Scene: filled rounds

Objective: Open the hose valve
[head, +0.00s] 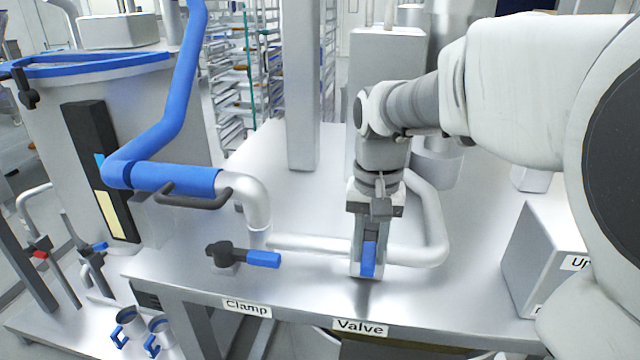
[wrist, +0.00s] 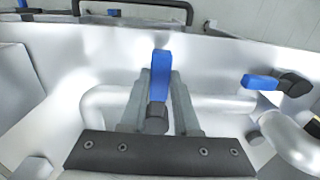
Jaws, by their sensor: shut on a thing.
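The hose valve has a blue handle (head: 368,258) on the steel pipe, above the "Valve" label (head: 361,327). In the wrist view the blue handle (wrist: 160,76) points away from the gripper, across the line of the pipe (wrist: 105,99). My gripper (head: 367,262) reaches down from above with its fingers on both sides of the handle. In the wrist view the gripper (wrist: 159,100) is shut on the handle near its dark hub (wrist: 156,125). The fingers partly hide the hub and the pipe behind it.
A second blue-ended lever (head: 263,259) stands left, above the "Clamp" label (head: 247,308). A blue hose (head: 160,130) joins the pipe at left. A grey box (head: 545,262) stands right. The steel table (head: 285,190) has bare room behind the pipe.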

